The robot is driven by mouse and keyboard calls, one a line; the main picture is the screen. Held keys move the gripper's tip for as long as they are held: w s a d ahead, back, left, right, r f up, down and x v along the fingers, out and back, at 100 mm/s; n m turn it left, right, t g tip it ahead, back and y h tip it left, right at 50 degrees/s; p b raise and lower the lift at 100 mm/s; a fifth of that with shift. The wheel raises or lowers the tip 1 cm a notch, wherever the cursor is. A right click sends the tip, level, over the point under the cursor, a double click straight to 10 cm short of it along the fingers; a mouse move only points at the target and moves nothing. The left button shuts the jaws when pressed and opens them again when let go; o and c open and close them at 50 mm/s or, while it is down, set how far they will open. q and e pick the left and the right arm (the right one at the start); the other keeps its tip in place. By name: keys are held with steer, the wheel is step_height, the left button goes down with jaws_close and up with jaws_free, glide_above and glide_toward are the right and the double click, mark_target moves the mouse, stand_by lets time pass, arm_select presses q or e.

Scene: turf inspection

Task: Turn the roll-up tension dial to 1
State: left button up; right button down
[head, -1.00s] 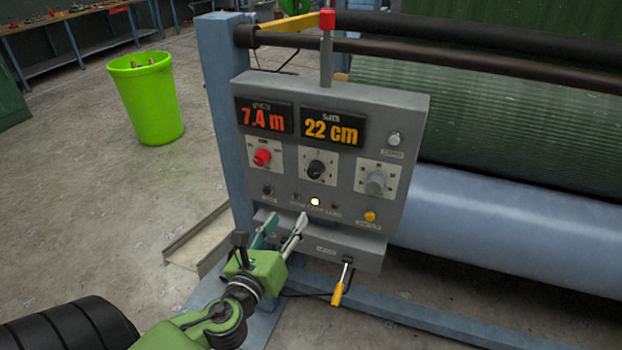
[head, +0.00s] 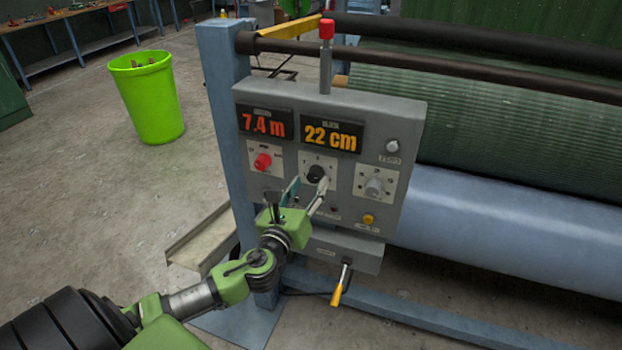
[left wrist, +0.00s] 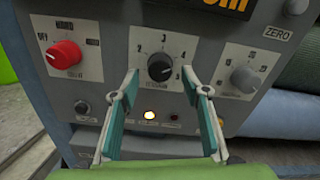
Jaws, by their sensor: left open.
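The tension dial is a black knob (head: 316,173) on a white plate in the middle of the grey control panel. In the left wrist view the same dial (left wrist: 160,68) has numbers around it, with 2, 3 and 4 readable. I cannot tell surely which number its pointer faces. My left gripper (head: 307,187) is open, its fingers pointing up at the panel just below the dial. In the left wrist view the fingertips (left wrist: 160,77) stand to either side of the knob's lower part, apart from it. My right gripper is not in view.
A red knob (left wrist: 63,57) is left of the dial and a grey knob (left wrist: 245,78) is right. Displays above read 7.4 m and 22 cm. A red-topped lever (head: 326,55) rises over the panel (head: 410,130). A yellow-handled crank (head: 339,290) hangs below.

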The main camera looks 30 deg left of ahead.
arm_select(q)
steer(key=shift+x, duration=1)
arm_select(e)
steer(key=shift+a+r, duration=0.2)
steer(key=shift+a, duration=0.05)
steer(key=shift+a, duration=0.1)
arm_select(q)
steer(key=c, duration=1.1)
steer(key=shift+n, duration=0.3)
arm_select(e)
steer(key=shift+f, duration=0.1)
